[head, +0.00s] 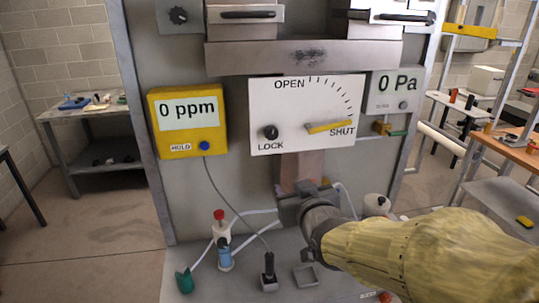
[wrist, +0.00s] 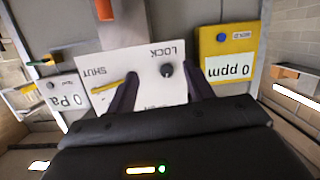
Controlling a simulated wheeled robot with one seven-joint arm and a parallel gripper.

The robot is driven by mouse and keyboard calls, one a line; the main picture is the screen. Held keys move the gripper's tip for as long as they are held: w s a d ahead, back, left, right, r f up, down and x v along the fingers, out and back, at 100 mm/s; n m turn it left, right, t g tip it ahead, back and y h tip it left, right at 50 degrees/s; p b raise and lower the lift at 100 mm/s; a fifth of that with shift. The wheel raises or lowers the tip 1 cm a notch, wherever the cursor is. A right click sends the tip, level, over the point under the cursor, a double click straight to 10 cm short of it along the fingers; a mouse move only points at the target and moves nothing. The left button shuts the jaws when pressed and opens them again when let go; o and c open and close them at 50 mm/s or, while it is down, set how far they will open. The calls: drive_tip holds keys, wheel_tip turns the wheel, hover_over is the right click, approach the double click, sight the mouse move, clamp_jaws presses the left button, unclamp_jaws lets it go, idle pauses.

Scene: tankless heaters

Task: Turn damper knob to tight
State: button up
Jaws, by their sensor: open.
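The white damper panel (head: 300,105) carries an OPEN-to-SHUT scale. A small round black knob (head: 270,132) sits at its lower left above the word LOCK. A yellow pointer (head: 328,127) lies nearly level, its right end by SHUT. No "tight" mark is readable and the knob's turn cannot be told. My gripper (head: 303,192) is below the panel in the head view. In the wrist view, which shows the panel upside down, my gripper (wrist: 160,78) is open, with the black knob (wrist: 166,69) appearing between its fingertips. I see no contact with the knob.
A yellow meter (head: 187,122) reading 0 ppm hangs left of the panel. A grey gauge (head: 394,92) reading 0 Pa is at right. A metal duct (head: 300,168) runs below the panel. A bench (head: 235,280) below holds bottles and a cable.

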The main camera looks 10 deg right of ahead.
drive_tip(key=r+t, duration=0.1)
drive_tip(key=r, duration=0.1)
drive_tip(key=r+t+b, duration=0.1)
drive_tip(key=r, duration=0.1)
drive_tip(key=shift+s+r+t+y, duration=0.1)
drive_tip(key=shift+s+t+y, duration=0.1)
drive_tip(key=shift+t+y, duration=0.2)
drive_tip(key=shift+w, duration=0.1)
drive_tip(key=p, duration=1.3)
approach(273, 135)
drive_tip(key=w+p, duration=0.2)
drive_tip(key=w, duration=0.1)
drive_tip(key=w+p, duration=0.2)
drive_tip(key=w, duration=0.2)
drive_tip(key=shift+a+r, duration=0.1)
drive_tip(key=shift+a, duration=0.15)
drive_tip(key=shift+w, duration=0.6)
